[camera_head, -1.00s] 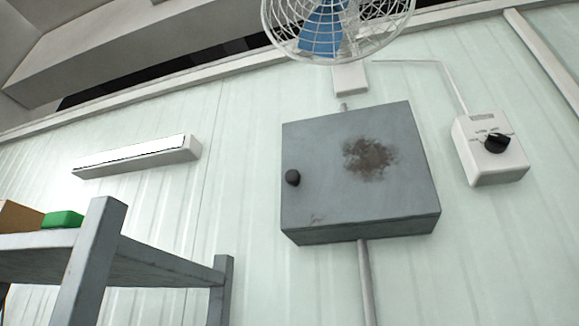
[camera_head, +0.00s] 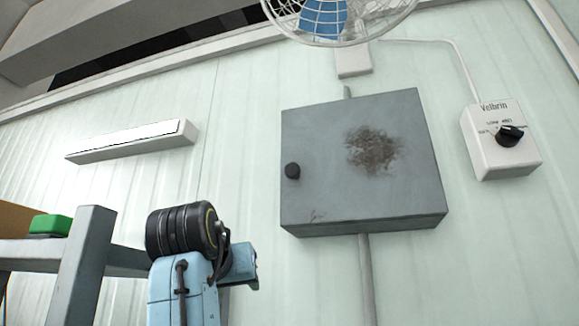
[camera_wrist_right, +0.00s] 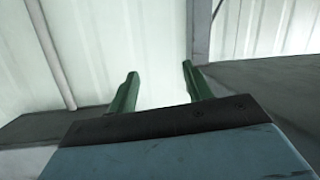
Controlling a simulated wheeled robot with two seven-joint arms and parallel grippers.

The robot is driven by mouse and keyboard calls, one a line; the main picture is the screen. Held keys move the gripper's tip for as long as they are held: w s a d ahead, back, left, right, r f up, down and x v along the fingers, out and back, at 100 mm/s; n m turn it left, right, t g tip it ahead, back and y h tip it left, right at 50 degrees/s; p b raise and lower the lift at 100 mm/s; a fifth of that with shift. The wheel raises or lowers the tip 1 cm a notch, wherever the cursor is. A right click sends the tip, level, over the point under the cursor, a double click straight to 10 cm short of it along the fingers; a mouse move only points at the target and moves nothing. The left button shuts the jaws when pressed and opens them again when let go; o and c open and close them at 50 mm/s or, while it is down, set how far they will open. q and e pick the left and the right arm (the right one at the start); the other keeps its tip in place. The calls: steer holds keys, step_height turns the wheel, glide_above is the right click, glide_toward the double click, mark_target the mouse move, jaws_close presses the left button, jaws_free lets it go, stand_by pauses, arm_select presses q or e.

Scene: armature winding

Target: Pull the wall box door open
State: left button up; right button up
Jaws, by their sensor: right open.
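The grey wall box (camera_head: 350,200) hangs on the ribbed wall in the head view. The knob cannot be made out in that view. My left gripper is not in view.
A grey rack (camera_head: 85,262) with a green item (camera_head: 50,225) stands at the lower left, close to my right arm. A white switch box (camera_head: 500,155) is right of the box, a caged fan (camera_head: 335,20) above it, and a conduit (camera_head: 368,280) below.

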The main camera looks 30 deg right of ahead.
steer(key=s+a+r+m+h, duration=0.2)
steer(key=s+r, duration=0.5)
steer(key=r, duration=0.5)
steer(key=m+h, duration=0.2)
glide_toward(291, 169)
steer(key=p+x, duration=0.3)
steer(key=x, duration=0.6)
steer(key=shift+d, duration=0.1)
jaws_close()
